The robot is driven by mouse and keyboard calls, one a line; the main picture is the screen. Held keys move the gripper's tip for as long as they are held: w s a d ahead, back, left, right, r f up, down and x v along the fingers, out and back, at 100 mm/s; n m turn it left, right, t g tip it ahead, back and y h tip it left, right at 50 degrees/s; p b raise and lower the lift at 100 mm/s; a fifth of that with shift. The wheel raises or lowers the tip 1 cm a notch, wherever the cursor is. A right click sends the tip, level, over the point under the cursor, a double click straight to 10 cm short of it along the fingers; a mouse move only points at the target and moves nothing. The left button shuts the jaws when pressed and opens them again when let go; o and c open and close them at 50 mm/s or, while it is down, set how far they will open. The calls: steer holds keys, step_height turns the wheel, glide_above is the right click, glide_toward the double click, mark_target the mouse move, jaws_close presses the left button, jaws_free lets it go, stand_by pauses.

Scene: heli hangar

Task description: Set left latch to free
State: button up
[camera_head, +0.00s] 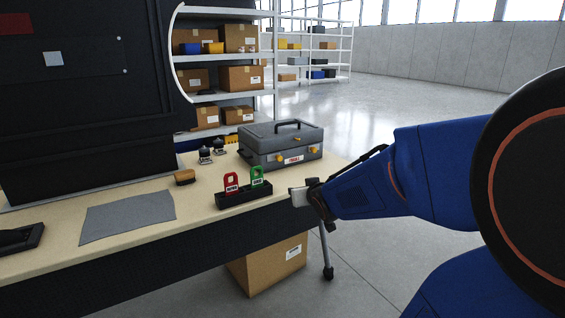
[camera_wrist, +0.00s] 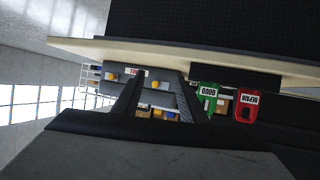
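A grey toolbox (camera_head: 262,151) with a dark top handle and a red-marked label stands closed on the workbench (camera_head: 205,215). Two yellow latches sit on its front, the left latch (camera_head: 280,157) and the right latch (camera_head: 313,149); their exact settings are too small to read. The wrist view, upside down, shows the toolbox (camera_wrist: 138,88) and both yellow latches between and beside my fingers. My gripper (camera_head: 297,197) is in front of and below the toolbox, near the bench edge. In the wrist view my gripper (camera_wrist: 160,85) has its fingers apart, with nothing held.
A black holder (camera_head: 245,196) with a red tag (camera_head: 231,183) and a green tag (camera_head: 257,177) stands close to my gripper. A grey mat (camera_head: 128,216), a brush-like block (camera_head: 185,177) and small dark items lie left. A cardboard box (camera_head: 265,268) is under the bench.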

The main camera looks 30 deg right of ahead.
steer(key=w+d+t+y, duration=0.1)
steer(key=w+d+t, duration=0.2)
steer(key=w+d, duration=0.25)
steer(key=t+y, duration=0.2)
glide_toward(280, 159)
steer(key=w, duration=0.8)
steer(key=shift+d+f, duration=0.1)
steer(key=shift+d, duration=0.05)
